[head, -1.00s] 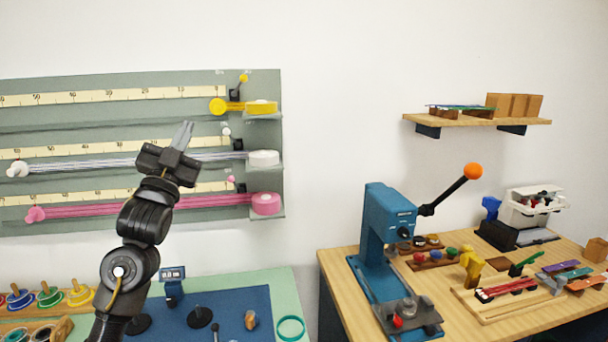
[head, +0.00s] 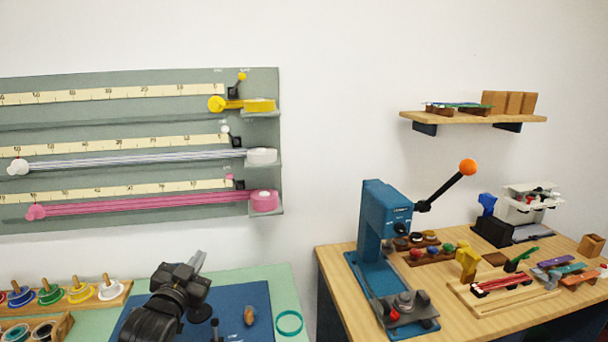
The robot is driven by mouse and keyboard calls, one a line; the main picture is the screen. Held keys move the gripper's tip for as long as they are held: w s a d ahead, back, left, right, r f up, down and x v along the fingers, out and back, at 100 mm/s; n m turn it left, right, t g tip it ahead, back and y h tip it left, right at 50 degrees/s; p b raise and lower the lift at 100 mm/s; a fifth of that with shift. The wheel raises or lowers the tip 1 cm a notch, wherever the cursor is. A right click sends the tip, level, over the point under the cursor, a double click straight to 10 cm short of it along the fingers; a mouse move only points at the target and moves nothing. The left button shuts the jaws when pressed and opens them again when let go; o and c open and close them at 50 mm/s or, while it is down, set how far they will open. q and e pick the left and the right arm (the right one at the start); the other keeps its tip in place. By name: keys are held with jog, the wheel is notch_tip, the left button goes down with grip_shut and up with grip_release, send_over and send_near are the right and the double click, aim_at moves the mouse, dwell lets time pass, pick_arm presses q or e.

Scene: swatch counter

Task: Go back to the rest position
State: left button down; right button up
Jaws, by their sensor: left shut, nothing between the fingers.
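My left gripper (head: 197,261) is low in the head view, over the blue mat (head: 257,299) on the green counter. Its fingers are together and point up and away from me, with nothing held. It is below and apart from the grey wall board (head: 120,122). My left forearm hides part of the mat. My right gripper is not in view.
The board carries yellow (head: 260,105), white (head: 262,157) and pink (head: 264,200) reels beside rulers. A peg rack (head: 93,302) with coloured rings stands at left. A teal ring (head: 289,322) lies at the mat's right. A blue lever press (head: 385,218) stands on the wooden table.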

pick_arm(q)
jog(key=s+f+n+g+y, duration=0.15)
jog(key=s+f+g, duration=0.65)
jog(key=s+f, duration=1.2)
jog(key=s+f+n+g, duration=0.1)
jog(key=s+f+g, duration=0.3)
jog(key=s, duration=0.6)
jog(key=s+f+n+g, duration=0.1)
jog(key=s+f+g, duration=0.2)
jog(key=s+f, duration=0.5)
notch_tip(320, 180, down, 28)
jog(key=s+g+b, duration=0.1)
jog(key=s+b, duration=0.1)
jog(key=b, duration=0.3)
jog(key=s+a+f+g+b, duration=0.1)
jog(key=s+a+f+b, duration=0.2)
jog(key=s+f, duration=1.3)
notch_tip(320, 180, down, 3)
jog(key=shift+s+a+f+m+y, duration=0.25)
jog(key=shift+a+m+y, duration=0.15)
jog(key=shift+a, duration=0.3)
